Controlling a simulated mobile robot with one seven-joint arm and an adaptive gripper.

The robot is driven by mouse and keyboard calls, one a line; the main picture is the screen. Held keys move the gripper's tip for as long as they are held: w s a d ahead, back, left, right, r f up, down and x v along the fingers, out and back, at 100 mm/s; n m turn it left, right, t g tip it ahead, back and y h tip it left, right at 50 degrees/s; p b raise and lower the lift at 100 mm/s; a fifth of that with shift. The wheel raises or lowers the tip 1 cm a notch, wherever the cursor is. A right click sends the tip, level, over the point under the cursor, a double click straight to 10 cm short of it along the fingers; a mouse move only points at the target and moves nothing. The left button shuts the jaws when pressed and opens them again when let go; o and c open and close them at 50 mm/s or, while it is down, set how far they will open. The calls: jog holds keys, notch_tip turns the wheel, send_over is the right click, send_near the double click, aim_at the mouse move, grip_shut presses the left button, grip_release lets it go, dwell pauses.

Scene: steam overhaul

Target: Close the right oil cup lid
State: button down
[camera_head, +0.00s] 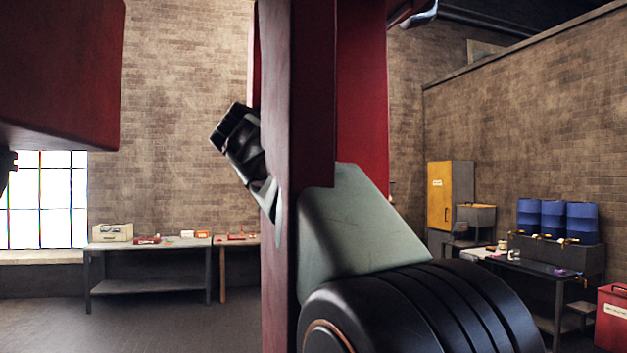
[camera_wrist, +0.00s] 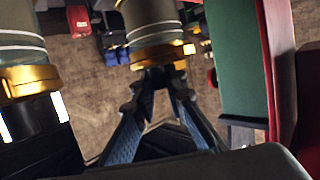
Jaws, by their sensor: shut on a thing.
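In the wrist view a cylindrical cup with a glassy grey-green body (camera_wrist: 150,12) and a brass band (camera_wrist: 158,54) stands in the middle. A second, similar cup (camera_wrist: 22,45) with a brass end is nearer at the left. My gripper (camera_wrist: 165,75) has its two dark fingers drawn together at the tips, against the brass part of the middle cup. I cannot make out a separate lid, nor which cup is the right one. In the head view a thick red upright (camera_head: 290,130) blocks the middle, and neither cup can be made out.
A green panel (camera_wrist: 240,60) with a red edge stands close at the right in the wrist view. In the head view a red block (camera_head: 60,70) hangs at upper left. A workbench (camera_head: 148,245), an orange cabinet (camera_head: 440,195) and blue barrels (camera_head: 553,218) stand further back.

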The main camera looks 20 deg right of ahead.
jog(key=shift+d, duration=0.1)
dwell(0.3)
jog(key=c, duration=1.9)
grip_release()
jog(key=shift+c, duration=0.2)
jog(key=v, duration=1.2)
